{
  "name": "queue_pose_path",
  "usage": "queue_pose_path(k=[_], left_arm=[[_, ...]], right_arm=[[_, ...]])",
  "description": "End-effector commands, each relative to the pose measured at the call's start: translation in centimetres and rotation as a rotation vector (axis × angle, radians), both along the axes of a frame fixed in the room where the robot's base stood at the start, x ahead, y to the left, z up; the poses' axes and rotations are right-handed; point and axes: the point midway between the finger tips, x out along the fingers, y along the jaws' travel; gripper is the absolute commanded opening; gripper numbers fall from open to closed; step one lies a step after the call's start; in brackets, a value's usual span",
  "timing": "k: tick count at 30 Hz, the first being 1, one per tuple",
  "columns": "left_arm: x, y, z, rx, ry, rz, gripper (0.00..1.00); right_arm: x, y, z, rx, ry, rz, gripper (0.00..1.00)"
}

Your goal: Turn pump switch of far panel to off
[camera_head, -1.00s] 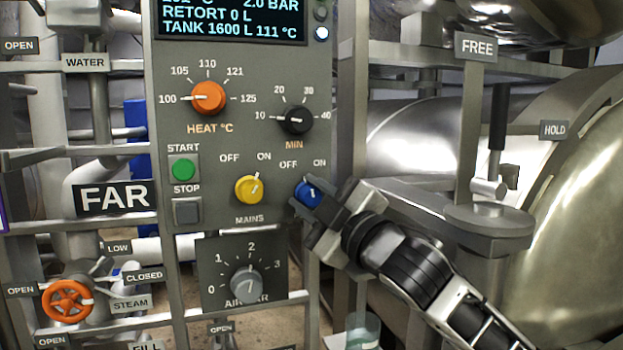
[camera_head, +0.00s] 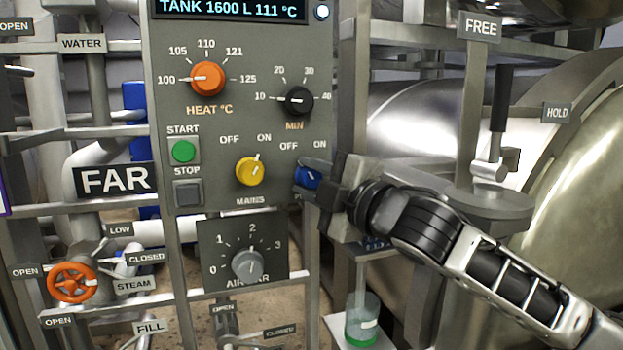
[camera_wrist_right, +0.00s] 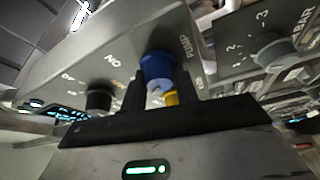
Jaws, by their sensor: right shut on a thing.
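The panel marked FAR (camera_head: 114,180) is a grey board with knobs. The blue pump switch (camera_head: 305,178) is at its right edge, below OFF and ON labels. My right gripper (camera_head: 311,178) comes in from the right with its fingers shut on the blue switch. Much of the switch is hidden, so its exact pointer setting is hard to tell. In the right wrist view the blue switch (camera_wrist_right: 157,70) sits between the two dark fingers, beside the word PUMP. My left gripper is not in view.
The yellow mains knob (camera_head: 249,170) is close to the left of the blue switch. The black minute knob (camera_head: 298,100) is above, and the grey air knob (camera_head: 247,264) is lower left. A lever (camera_head: 501,110) and a large metal vessel (camera_head: 585,190) stand at right.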

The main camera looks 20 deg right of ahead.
Motion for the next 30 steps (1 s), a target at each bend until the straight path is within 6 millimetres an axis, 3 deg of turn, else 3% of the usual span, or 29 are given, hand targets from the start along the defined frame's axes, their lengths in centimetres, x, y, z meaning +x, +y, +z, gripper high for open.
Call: queue_pose_path(k=[5,6,8,9,20,26,30], left_arm=[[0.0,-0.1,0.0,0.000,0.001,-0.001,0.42],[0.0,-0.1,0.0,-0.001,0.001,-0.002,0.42],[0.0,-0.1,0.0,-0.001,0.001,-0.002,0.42],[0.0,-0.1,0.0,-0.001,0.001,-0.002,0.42],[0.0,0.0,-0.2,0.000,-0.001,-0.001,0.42],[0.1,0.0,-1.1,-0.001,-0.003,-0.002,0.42],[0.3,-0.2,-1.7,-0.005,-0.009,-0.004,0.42]], right_arm=[[0.0,0.0,-0.1,-0.003,0.001,-0.001,0.07],[0.0,0.0,-0.1,-0.003,0.001,-0.001,0.33],[0.0,0.0,-0.1,-0.003,0.001,-0.001,0.49],[0.0,0.0,-0.1,-0.003,0.001,-0.001,0.52],[-0.6,-0.3,-0.2,-0.001,-0.002,0.000,0.52],[-3.7,-1.8,-0.8,-0.005,-0.001,-0.003,0.52],[-6.9,-3.2,-1.3,-0.008,-0.002,-0.003,0.52]])
